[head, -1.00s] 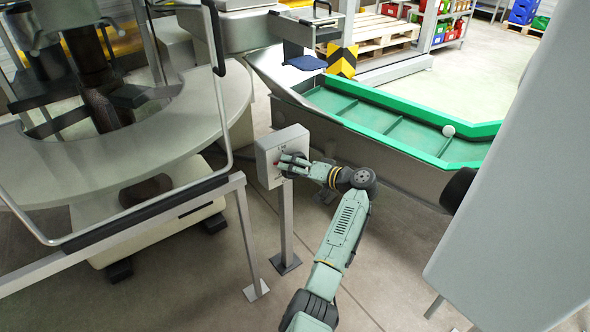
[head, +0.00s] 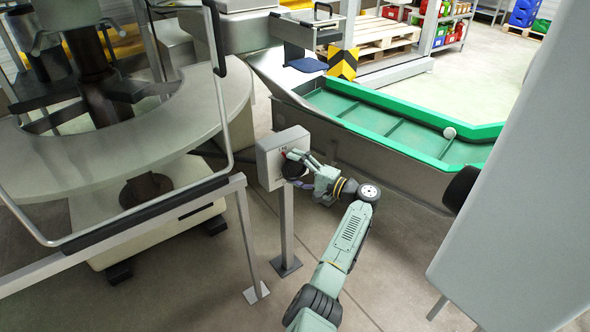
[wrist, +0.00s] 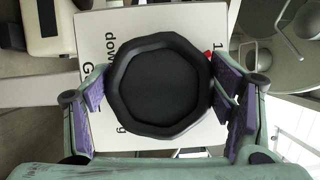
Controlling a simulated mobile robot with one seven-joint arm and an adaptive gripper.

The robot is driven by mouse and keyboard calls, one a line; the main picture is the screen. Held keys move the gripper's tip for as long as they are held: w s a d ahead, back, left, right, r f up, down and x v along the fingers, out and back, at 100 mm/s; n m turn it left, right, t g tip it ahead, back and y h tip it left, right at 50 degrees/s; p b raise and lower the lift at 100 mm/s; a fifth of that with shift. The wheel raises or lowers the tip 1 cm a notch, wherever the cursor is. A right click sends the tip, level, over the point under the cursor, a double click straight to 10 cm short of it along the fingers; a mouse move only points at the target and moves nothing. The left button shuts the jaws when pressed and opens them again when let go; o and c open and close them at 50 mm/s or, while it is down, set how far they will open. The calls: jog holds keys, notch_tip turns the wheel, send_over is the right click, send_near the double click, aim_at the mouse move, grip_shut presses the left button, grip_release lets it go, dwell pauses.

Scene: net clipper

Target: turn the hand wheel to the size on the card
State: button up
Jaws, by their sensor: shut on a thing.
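The hand wheel (wrist: 160,88) is a black, many-sided knob that fills the middle of the wrist view. It sits on the white face of a post-mounted box, and it also shows dark in the head view (head: 292,170). My gripper (head: 298,167) reaches the box from the right. In the wrist view my gripper (wrist: 160,100) has its purple-padded fingers on both sides of the wheel, closed on its rim. The box face (wrist: 118,28) carries black print and a red mark, partly covered by the wheel; the full text cannot be read. No size card can be made out.
The grey box (head: 268,165) stands on a thin post (head: 287,225). A round grey machine table (head: 190,120) and a metal rail (head: 130,223) lie to the left. A green conveyor (head: 385,124) runs behind to the right. A large pale panel (head: 520,180) fills the right side.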

jog(key=shift+r+m, duration=0.1)
jog(key=shift+m, duration=0.2)
jog(key=o, duration=1.1)
jog(key=shift+o, duration=0.2)
jog(key=v, duration=1.2)
